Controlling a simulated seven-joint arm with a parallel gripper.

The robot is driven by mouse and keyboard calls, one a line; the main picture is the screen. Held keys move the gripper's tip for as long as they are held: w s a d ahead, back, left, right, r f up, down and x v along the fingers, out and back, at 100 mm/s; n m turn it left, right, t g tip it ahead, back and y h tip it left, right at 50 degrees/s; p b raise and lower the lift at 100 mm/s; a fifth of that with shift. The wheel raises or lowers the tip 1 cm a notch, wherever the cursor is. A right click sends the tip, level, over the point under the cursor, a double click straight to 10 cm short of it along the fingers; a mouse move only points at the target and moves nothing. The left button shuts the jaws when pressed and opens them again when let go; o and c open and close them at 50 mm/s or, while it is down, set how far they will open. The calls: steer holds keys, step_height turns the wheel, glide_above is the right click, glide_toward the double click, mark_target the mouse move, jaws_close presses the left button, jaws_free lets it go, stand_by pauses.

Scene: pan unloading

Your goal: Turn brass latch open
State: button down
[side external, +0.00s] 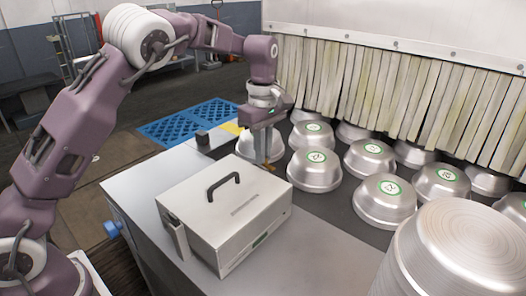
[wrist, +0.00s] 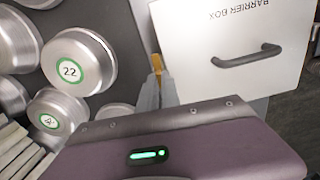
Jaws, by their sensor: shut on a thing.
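A white barrier box (side external: 225,212) with a black handle on its lid stands on the grey metal table. It also shows in the wrist view (wrist: 215,75), with its lettering upside down. The brass latch (wrist: 157,63) is a small yellow-gold piece beside the box edge, between my fingertips. In the side view only a small bit of it (side external: 269,167) shows at the box's back right edge. My gripper (side external: 266,162) points down beside that edge. In the wrist view my gripper (wrist: 158,78) is shut on the latch. The fingers hide part of the latch.
Several upturned metal pans (side external: 314,170) with green-ringed labels sit on the dark belt right of the box. A stack of pans (side external: 455,240) stands at the front right. Strip curtains (side external: 400,90) hang behind. The grey table (side external: 150,180) is clear left of the box.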

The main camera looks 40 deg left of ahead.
steer(key=shift+n, duration=0.5)
steer(key=c, duration=1.6)
jaws_free()
steer(key=shift+o, duration=0.2)
